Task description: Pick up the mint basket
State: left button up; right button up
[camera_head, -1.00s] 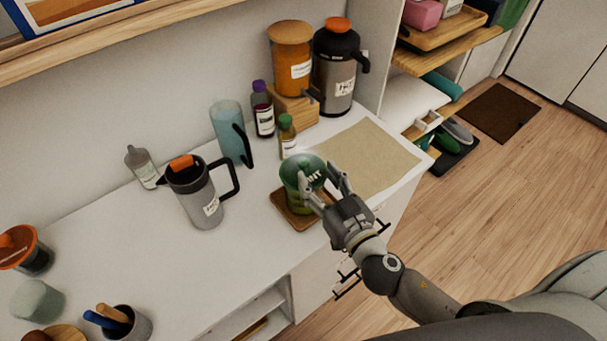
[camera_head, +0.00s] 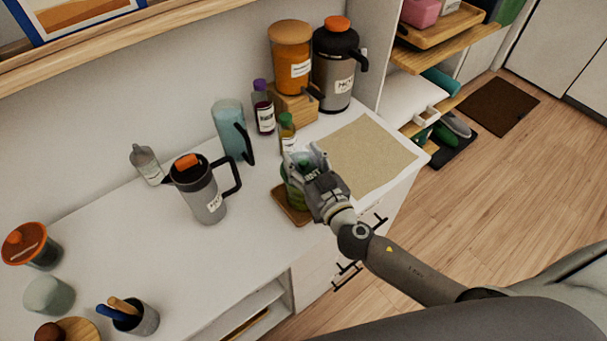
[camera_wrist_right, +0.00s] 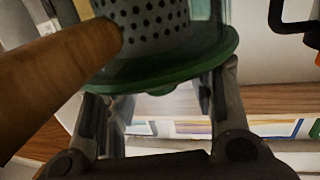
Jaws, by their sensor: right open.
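A green-rimmed vessel (camera_head: 293,198) stands on a small square wooden tray (camera_head: 290,214) near the counter's front edge. My right gripper (camera_head: 305,154) is over its top and hides much of it. In the right wrist view the vessel's green rim (camera_wrist_right: 180,72) lies by my open right gripper (camera_wrist_right: 160,88), and a grey perforated basket (camera_wrist_right: 158,22) shows behind clear walls. The fingers are on either side of the rim; I cannot tell whether they touch it. My left gripper is not in view.
A grey jug (camera_head: 205,190) and a teal pitcher (camera_head: 231,130) stand to the left. A green-capped bottle (camera_head: 286,134) is close behind the gripper. A beige mat (camera_head: 372,155) lies clear to the right. A blurred brown shape (camera_wrist_right: 55,80) fills the wrist view's left side.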

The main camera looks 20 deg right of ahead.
grip_shut()
